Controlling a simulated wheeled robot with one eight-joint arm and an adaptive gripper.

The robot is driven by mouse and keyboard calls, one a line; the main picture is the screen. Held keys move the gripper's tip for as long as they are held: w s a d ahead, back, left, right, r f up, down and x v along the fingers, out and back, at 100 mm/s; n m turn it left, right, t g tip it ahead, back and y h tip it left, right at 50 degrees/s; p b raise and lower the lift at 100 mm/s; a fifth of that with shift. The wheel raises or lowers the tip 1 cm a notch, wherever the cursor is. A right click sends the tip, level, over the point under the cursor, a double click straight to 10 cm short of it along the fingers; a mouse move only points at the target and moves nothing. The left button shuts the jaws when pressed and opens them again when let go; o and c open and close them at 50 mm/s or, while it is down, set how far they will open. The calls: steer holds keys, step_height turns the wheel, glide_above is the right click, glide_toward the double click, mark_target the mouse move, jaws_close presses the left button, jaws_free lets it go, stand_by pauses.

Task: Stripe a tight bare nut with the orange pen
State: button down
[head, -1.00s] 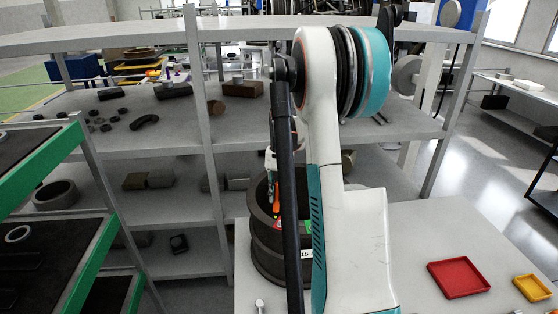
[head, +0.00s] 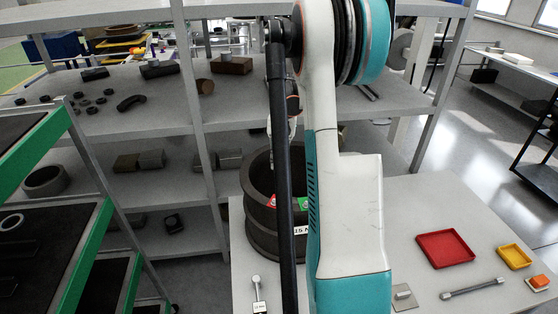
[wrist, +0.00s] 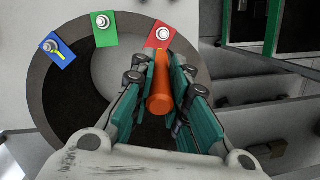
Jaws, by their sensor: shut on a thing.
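My gripper (wrist: 161,78) is shut on the orange pen (wrist: 160,98), which points away from the wrist camera toward the red tag. A dark ring-shaped casing (head: 258,232) stands on the table; its rim also shows in the wrist view (wrist: 48,105). Three nuts sit on coloured tags on it. The nut on the blue tag (wrist: 57,51) has a yellow stripe. The nuts on the green tag (wrist: 103,22) and red tag (wrist: 162,34) show no stripe. The pen tip appears just short of the red tag; contact cannot be told.
The table's right side holds a red tray (head: 445,249), a yellow tray (head: 514,256), a grey wrench (head: 472,289) and an orange block (head: 538,282). A small labelled tool (head: 257,290) lies in front of the casing. Grey shelves (head: 165,110) stand behind; a green-edged rack (head: 85,258) is at left.

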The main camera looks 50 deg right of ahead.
mark_target(278, 179)
steer(key=shift+f+b, duration=2.25)
steer(key=shift+f, duration=0.65)
steer(key=shift+f+b, duration=0.35)
steer(key=shift+b, duration=0.1)
steer(key=shift+s+a, duration=0.2)
steer(key=shift+a, duration=0.35)
steer(key=shift+w+d+r+p, duration=0.1)
steer(key=shift+d+r+p, duration=0.25)
steer(key=shift+r, duration=0.65)
steer(key=shift+w+d+r+p, duration=0.1)
steer(key=shift+d+r+p, duration=0.3)
steer(key=shift+r, duration=0.6)
steer(key=shift+w+d+r+p, duration=0.15)
steer(key=shift+r+p, duration=0.35)
steer(key=shift+r, duration=0.5)
